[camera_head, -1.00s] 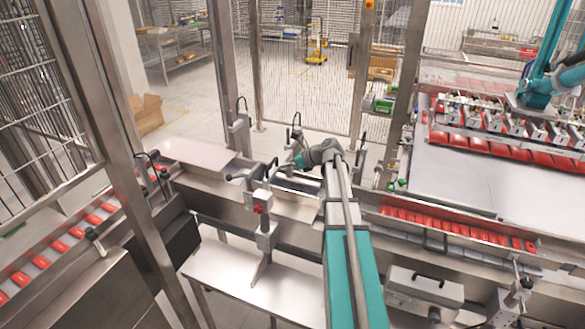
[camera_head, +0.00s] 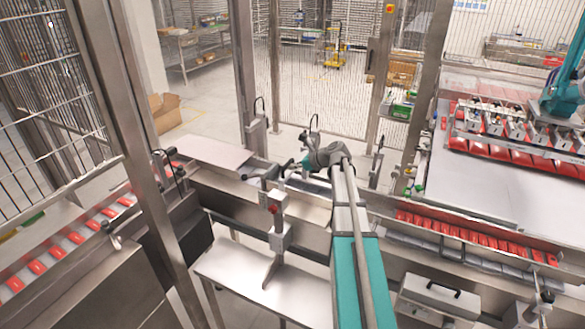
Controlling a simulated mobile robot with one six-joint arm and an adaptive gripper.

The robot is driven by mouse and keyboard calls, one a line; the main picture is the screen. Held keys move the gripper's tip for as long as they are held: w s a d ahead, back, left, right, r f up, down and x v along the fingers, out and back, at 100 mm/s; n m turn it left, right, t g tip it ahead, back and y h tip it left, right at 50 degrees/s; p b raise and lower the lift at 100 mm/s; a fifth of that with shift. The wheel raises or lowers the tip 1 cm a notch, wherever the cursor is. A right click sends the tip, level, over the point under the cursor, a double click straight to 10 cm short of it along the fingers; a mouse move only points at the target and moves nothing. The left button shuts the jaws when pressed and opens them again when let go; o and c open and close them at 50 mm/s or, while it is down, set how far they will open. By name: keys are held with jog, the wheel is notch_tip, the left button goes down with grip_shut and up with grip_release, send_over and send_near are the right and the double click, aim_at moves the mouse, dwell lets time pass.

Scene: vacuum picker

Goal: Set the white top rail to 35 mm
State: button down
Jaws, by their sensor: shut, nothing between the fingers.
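My arm reaches forward over the conveyor line. My gripper (camera_head: 288,168) is small and dark at the end of the teal wrist, beside a clamp post on the line. Its fingers look closed with nothing visible held. A pale rail-like strip (camera_head: 317,188) lies along the conveyor just below my wrist and may be the white top rail. It is partly hidden by my arm, and I cannot tell whether my gripper touches it. No millimetre scale can be read at this size.
An upright bracket with a red part (camera_head: 273,208) stands in front of the line. Red packs (camera_head: 470,237) lie in a channel at right, and more (camera_head: 75,238) sit on the left conveyor. A steel frame post (camera_head: 135,150) rises at left. Bare floor lies behind the line.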

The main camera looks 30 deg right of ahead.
jog(key=shift+r, duration=0.3)
jog(key=shift+d+r, duration=0.1)
jog(key=shift+r, duration=0.05)
jog(key=p+v, duration=0.5)
jog(key=v, duration=0.4)
jog(key=shift+s+d, duration=0.3)
jog(key=shift+s, duration=0.05)
dwell(0.5)
